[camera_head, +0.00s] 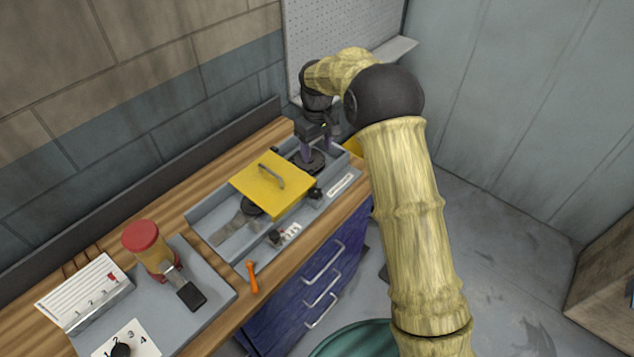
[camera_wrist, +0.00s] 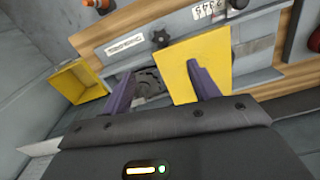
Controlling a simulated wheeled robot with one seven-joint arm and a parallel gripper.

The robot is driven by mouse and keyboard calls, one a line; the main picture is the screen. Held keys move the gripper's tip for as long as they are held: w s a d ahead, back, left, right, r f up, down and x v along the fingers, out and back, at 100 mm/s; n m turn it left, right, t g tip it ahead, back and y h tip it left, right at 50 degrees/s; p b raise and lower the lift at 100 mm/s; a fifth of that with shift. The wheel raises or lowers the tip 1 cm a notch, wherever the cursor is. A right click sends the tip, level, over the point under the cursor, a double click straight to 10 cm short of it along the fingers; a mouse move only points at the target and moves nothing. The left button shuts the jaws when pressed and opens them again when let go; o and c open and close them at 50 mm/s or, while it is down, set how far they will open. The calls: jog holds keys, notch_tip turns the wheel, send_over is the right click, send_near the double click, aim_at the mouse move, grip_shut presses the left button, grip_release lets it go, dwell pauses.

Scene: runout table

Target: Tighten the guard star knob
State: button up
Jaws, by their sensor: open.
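The black star knob (camera_head: 315,194) sits on the grey machine tray beside the right corner of the yellow guard plate (camera_head: 270,186). In the wrist view the star knob (camera_wrist: 160,38) shows beyond my fingertips, next to the edge of the yellow guard (camera_wrist: 212,55). My gripper (camera_head: 315,152) is over the far right end of the tray, behind the knob. Its purple fingers (camera_wrist: 160,72) are apart with nothing held between them. One finger overlaps the dark round part (camera_wrist: 150,84) and the other overlaps the guard in the wrist view.
A yellow bin (camera_wrist: 78,80) is beside the bench end.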

aim_at(317, 193)
jog(key=n+b, duration=0.1)
jog(key=n, duration=0.2)
jog(key=shift+f, duration=0.1)
notch_tip(317, 193, down, 17)
jog(key=p, duration=0.6)
jog(key=shift+f, duration=0.15)
